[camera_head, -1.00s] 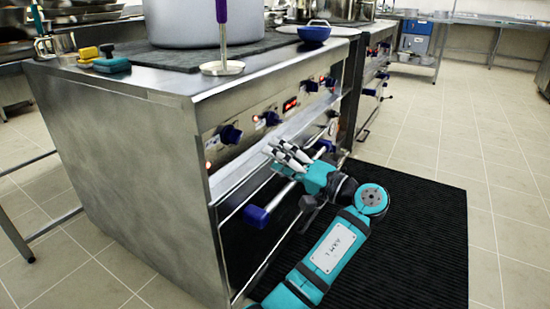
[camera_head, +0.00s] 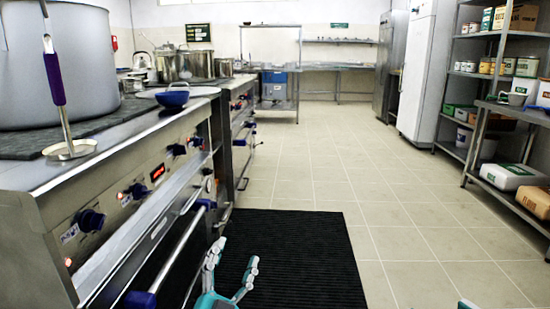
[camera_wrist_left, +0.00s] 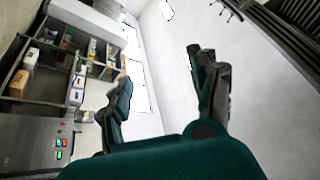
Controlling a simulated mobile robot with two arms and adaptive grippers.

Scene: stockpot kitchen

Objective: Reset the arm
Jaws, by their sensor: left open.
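My left gripper (camera_head: 230,277) shows at the bottom of the head view, in front of the stove and above the black floor mat. Its white-and-teal fingers are spread apart with nothing between them. In the left wrist view the gripper (camera_wrist_left: 165,100) is also open and empty, with its fingers against a pale wall. Most of my left arm is below the head view's edge. A small teal-and-white tip (camera_head: 467,304) shows at the bottom edge on the right; too little of it shows to tell what it is.
Shelves (camera_head: 478,95) with goods stand at right. The tiled floor between is clear.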

